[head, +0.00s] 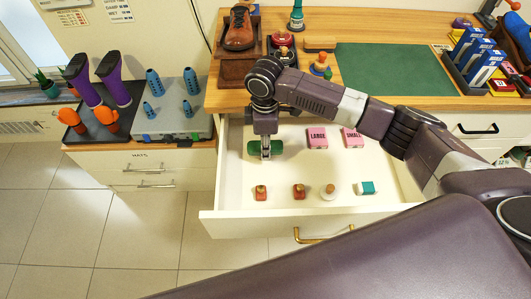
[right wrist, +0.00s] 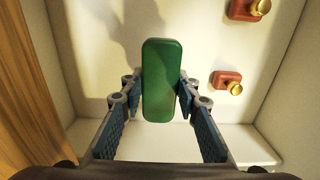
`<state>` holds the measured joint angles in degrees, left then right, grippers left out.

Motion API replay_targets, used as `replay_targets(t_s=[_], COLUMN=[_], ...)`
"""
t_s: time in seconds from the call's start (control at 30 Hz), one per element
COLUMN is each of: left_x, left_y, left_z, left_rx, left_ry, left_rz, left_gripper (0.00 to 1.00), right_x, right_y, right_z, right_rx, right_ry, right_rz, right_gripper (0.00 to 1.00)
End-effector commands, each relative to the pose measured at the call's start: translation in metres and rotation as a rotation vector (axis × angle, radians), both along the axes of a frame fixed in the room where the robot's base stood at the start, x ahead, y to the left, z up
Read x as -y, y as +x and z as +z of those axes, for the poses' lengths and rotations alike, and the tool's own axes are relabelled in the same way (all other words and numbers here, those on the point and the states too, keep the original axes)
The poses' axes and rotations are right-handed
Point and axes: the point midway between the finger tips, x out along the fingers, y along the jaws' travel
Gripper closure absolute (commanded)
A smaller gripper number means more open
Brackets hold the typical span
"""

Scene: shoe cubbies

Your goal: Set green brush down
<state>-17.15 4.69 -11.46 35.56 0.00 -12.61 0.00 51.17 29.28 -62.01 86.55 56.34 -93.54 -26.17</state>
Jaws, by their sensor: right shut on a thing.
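The green brush (head: 252,148) is held in my right gripper (head: 265,147), over the left part of the open white drawer (head: 228,200). In the right wrist view the green brush (right wrist: 162,75) stands lengthwise between the two fingers of the right gripper (right wrist: 160,95), which press on its sides. Its rounded green top faces the camera and its underside is hidden. Whether it touches the drawer floor I cannot tell. My left gripper is not in view.
In the drawer are a pink LARGE block (head: 317,138), a pink SMALL block (head: 352,137) and a front row with two red-brown knobbed pieces (head: 299,191), a pale knobbed piece (head: 328,191) and a teal-white block (head: 365,188). The wooden counter (head: 222,100) stands behind.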

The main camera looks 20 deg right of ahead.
Motion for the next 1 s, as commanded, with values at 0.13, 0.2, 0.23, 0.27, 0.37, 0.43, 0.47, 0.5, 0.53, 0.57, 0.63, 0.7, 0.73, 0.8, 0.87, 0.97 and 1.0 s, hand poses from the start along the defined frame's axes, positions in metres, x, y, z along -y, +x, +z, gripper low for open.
replay_targets(t_s=[0.13, 0.2, 0.23, 0.27, 0.37, 0.43, 0.47, 0.5, 0.53, 0.57, 0.63, 0.7, 0.73, 0.8, 0.87, 0.97, 1.0], left_x=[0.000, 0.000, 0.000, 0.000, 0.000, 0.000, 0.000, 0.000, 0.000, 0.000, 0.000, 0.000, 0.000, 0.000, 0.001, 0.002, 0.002], left_y=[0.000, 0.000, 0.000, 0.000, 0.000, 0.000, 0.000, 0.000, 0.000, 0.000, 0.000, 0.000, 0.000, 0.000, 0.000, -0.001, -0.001], left_z=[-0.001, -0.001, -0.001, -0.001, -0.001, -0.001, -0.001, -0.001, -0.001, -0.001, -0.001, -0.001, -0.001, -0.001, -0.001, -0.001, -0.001], left_rx=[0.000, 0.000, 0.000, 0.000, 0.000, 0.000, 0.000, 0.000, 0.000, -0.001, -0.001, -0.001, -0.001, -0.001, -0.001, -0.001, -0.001], left_ry=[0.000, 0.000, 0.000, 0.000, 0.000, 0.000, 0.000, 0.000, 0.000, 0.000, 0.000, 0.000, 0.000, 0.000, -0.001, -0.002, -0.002], left_rz=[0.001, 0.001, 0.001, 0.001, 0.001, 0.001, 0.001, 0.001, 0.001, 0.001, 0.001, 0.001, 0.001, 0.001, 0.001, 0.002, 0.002], left_gripper=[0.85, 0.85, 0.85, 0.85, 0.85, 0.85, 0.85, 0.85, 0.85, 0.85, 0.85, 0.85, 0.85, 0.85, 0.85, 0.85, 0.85], right_x=[0.000, 0.000, 0.000, 0.000, 0.000, 0.000, 0.000, 0.000, 0.000, 0.000, 0.000, 0.000, 0.000, 0.000, 0.000, 0.000, 0.000], right_y=[-0.001, -0.001, -0.001, -0.001, 0.000, 0.000, 0.000, 0.000, 0.000, 0.000, 0.000, 0.000, 0.000, 0.000, 0.000, 0.000, 0.000], right_z=[-0.021, -0.032, -0.036, -0.038, -0.039, -0.039, -0.039, -0.039, -0.039, -0.040, -0.042, -0.042, -0.042, -0.042, -0.042, -0.042, -0.042], right_rx=[-0.002, -0.003, -0.002, -0.002, 0.000, 0.000, 0.000, 0.000, 0.000, 0.000, 0.000, 0.000, 0.000, 0.000, 0.000, 0.000, 0.000], right_ry=[-0.001, -0.001, 0.000, 0.000, 0.000, 0.000, 0.000, 0.000, 0.000, 0.000, 0.000, 0.000, 0.000, 0.000, 0.000, 0.000, 0.000], right_rz=[-0.001, 0.000, 0.000, 0.001, 0.002, 0.002, 0.002, 0.001, 0.001, 0.001, 0.001, 0.001, 0.001, 0.001, 0.001, 0.001, 0.001], right_gripper=[0.96, 0.96, 0.96, 0.96, 0.96, 0.96, 0.96, 0.96, 0.96, 0.96, 0.96, 0.64, 0.61, 0.53, 0.53, 0.53, 0.53])
